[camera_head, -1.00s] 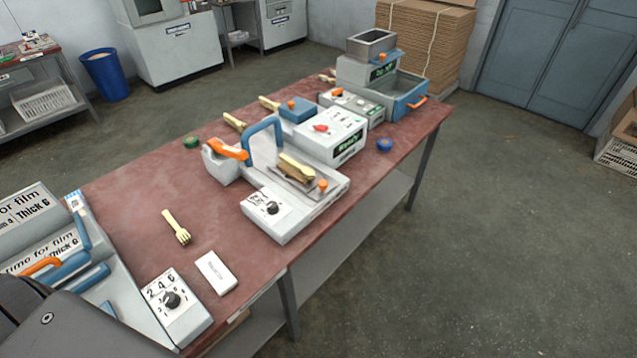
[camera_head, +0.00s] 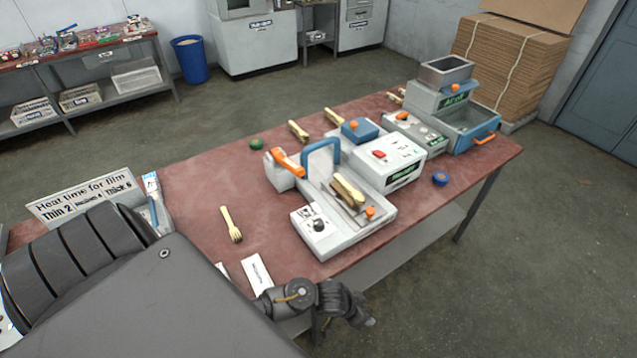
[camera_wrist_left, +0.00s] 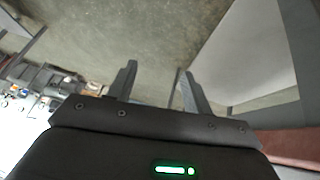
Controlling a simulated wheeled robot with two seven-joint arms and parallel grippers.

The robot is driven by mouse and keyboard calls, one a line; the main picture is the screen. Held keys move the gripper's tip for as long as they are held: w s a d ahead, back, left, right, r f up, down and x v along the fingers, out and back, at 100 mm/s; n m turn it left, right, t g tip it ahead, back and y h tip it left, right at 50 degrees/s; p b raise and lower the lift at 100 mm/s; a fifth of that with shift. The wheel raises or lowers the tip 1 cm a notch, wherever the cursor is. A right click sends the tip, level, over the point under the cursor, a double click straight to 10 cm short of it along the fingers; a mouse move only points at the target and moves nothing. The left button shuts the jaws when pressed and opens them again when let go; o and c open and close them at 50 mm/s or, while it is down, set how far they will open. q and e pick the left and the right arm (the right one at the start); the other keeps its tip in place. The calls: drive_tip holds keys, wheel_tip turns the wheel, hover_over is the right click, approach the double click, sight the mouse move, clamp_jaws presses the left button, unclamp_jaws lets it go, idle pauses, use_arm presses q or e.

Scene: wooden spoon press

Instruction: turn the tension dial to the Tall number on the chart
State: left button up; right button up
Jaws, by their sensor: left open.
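A black dial (camera_head: 319,225) sits on the white front panel of the grey press (camera_head: 325,240) on the bench; its markings are too small to read, and I cannot tell whether it is the tension dial. A chart (camera_head: 85,193) at the left reads "Heat time for film", with Thin 2 and Thick 6; I see no Tall entry. My left gripper (camera_wrist_left: 156,70) is open and empty in the left wrist view, over floor beside the bench. My dark arm end (camera_head: 345,305) hangs at the bench's front edge. My right gripper is not identifiable.
A white label (camera_head: 257,272) lies near the front edge.

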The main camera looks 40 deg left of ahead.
use_arm(q)
drive_tip(key=w+d+r+m+h+p, duration=0.1)
drive_tip(key=w+d+r, duration=0.1)
drive_tip(key=w+r, duration=0.6)
wheel_tip(320, 180, up, 16)
drive_tip(key=n+g+y+p, duration=0.3)
drive_tip(key=n+g+y, duration=0.2)
drive_tip(key=n, duration=0.2)
hover_over(319, 222)
drive_tip(key=shift+m, duration=0.3)
wheel_tip(319, 222, down, 9)
drive_tip(key=shift+s+f+b, duration=0.1)
drive_tip(key=shift+b, duration=1.15)
drive_tip(key=shift+f, duration=0.75)
drive_tip(key=c, duration=1)
